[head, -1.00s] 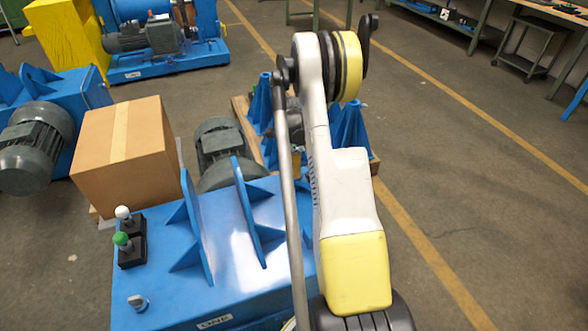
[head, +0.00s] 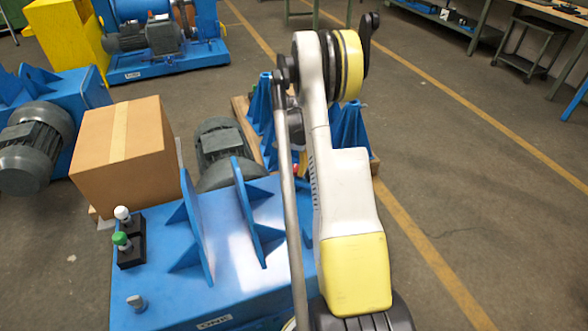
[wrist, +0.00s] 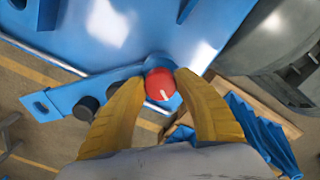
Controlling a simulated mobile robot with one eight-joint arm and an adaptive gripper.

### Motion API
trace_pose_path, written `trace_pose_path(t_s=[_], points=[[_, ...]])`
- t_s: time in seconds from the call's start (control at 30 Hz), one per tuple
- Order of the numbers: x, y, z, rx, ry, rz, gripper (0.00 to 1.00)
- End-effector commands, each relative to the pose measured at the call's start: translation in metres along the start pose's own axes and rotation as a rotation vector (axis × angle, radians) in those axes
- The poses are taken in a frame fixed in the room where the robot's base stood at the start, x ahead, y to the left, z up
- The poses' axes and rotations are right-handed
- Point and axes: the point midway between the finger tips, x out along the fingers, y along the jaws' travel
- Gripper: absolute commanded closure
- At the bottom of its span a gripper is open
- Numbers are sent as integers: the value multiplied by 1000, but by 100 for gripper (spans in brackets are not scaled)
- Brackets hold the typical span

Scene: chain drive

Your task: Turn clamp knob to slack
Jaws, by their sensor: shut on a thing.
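A round red knob (wrist: 160,85) with a short white line on its face is at the edge of the blue machine in the wrist view. My gripper (wrist: 159,88) has its two yellow fingers on either side of the knob, shut on it. In the head view a small red spot (head: 297,169), likely the knob, shows beside my arm. My gripper is mostly hidden behind my arm there. I cannot tell from the white line which setting is slack.
The blue machine top (head: 165,270) carries upright blue brackets (head: 247,215), a green button (head: 120,239), a white button (head: 122,213) and a small grey knob (head: 136,301). A cardboard box (head: 125,155) stands behind left. The floor at right is clear.

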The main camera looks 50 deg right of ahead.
Motion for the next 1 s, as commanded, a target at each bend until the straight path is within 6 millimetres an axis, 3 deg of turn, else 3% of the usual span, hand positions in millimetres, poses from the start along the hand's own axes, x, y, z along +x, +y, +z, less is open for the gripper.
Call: trace_pose_path(t_s=[0.4, 0.97, 1.0], points=[[1, 1, 1, -187, -2, 1, 93], [1, 1, 1, -212, -3, 1, 93], [1, 1, 1, -212, -3, 1, 51]])
